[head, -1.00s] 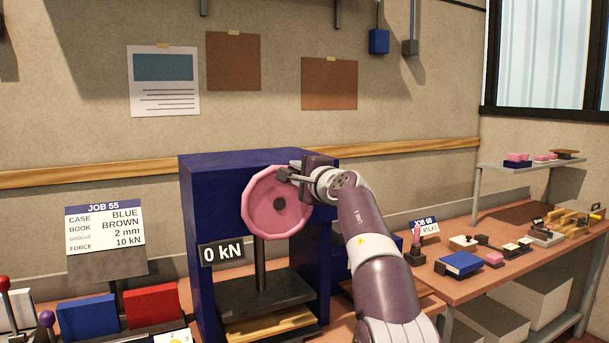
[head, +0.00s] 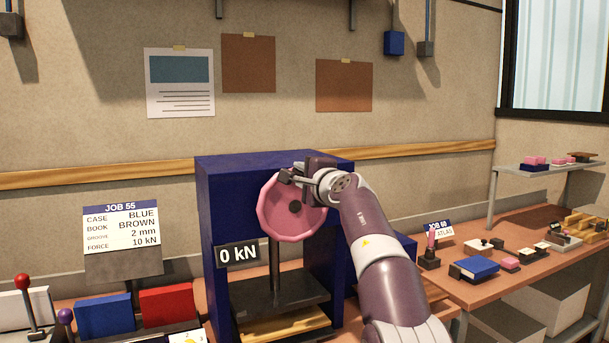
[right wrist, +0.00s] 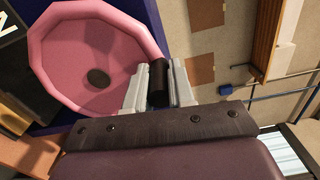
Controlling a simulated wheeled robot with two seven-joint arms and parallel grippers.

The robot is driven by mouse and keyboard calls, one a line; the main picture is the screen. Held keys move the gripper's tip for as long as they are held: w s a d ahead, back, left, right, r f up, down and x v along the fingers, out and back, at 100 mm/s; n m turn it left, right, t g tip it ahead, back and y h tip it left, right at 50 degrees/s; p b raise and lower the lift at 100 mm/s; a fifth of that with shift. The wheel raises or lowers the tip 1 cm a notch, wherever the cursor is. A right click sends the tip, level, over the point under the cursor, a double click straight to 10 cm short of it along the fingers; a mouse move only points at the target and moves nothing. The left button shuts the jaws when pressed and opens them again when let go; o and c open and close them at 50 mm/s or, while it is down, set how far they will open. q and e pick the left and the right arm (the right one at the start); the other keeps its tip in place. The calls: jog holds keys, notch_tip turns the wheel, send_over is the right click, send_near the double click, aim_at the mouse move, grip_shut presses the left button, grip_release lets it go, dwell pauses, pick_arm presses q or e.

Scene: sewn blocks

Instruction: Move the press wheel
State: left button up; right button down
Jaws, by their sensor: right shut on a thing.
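The pink press wheel (head: 291,207) is on the front of the dark blue press (head: 226,210). It shows large in the right wrist view (right wrist: 85,55), with a dark hub. My right gripper (head: 290,176) is at the wheel's upper rim, shut on a dark handle (right wrist: 157,82) that sits between its fingers in the right wrist view. The force display (head: 238,255) on the press reads 0 kN. My left gripper is not in view.
A job card (head: 121,229) reads JOB 55, blue case, brown book, 2 mm, 10 kN. A blue block (head: 104,316) and a red block (head: 167,305) stand left of the press. A bench (head: 520,262) with several small items is at the right.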

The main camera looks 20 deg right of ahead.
jog(key=shift+a+r, duration=0.1)
jog(key=c, duration=1)
grip_release()
jog(key=shift+o, duration=0.2)
jog(key=shift+a, duration=0.15)
jog(key=shift+s, duration=0.15)
jog(key=s+b, duration=0.7)
jog(key=s, duration=0.5)
jog(key=shift+s+d, duration=0.2)
jog(key=shift+s, duration=0.05)
